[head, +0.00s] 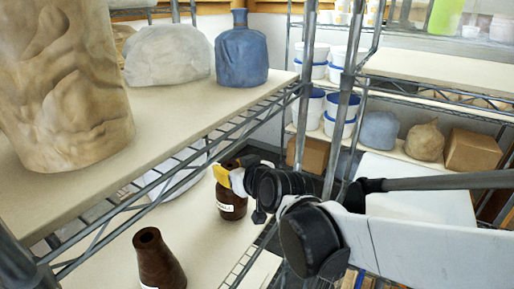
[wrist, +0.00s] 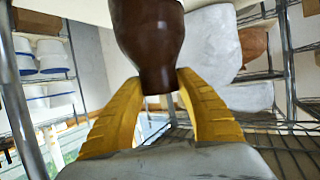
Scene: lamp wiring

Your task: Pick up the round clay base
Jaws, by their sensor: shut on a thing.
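The round clay base (head: 232,206), dark brown with a white label, is at the middle of the lower shelf in the head view. My gripper (head: 226,172) reaches it from the right, with a yellow finger at its top. In the wrist view the yellow fingers of my gripper (wrist: 161,100) are shut on the narrow neck of the brown base (wrist: 150,35), one on each side. I cannot tell whether its bottom touches the shelf. A second brown clay piece (head: 160,262), cone-shaped with an open top, stands apart at the front.
The upper shelf (head: 165,115) with its wire edge hangs over the lower shelf (head: 200,255). It carries a large tan clay piece (head: 65,90), a pale wrapped lump (head: 167,55) and a blue bottle (head: 241,55). Metal posts (head: 302,100) stand close behind my arm.

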